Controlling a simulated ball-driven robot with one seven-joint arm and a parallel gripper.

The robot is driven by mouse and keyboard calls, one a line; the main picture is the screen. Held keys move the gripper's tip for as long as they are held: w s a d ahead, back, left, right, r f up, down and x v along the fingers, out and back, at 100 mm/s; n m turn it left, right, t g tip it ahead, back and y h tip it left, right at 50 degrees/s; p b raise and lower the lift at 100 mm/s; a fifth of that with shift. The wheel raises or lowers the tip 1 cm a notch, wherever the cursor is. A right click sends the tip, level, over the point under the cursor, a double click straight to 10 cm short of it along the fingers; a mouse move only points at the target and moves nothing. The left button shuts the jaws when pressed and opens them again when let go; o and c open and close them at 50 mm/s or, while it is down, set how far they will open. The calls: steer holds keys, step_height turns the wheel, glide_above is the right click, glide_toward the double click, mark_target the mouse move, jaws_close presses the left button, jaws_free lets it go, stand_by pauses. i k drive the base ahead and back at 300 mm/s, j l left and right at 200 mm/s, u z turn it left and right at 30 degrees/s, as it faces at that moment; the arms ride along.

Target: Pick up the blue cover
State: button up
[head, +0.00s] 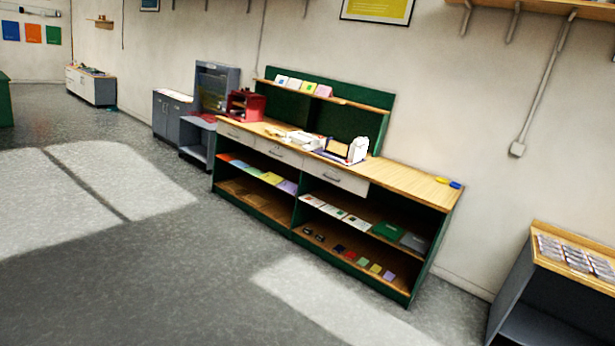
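I cannot tell for sure which thing is the blue cover. A small flat blue piece (455,185) lies on the right end of the wooden top of the long green workbench (405,178), beside a small yellow piece (441,180). A dark blue flat item (339,248) lies on the bench's bottom shelf in a row of small coloured items. Both are far off and too small to make out in detail. My gripper does not show in this view.
Open grey floor (150,270) lies before the bench. A low cabinet with trays (575,252) stands at the right. Grey cabinets (172,115) and a dark rack (215,88) stand left of the bench.

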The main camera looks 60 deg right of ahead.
mark_target(240, 164)
steer(key=z, duration=1.35)
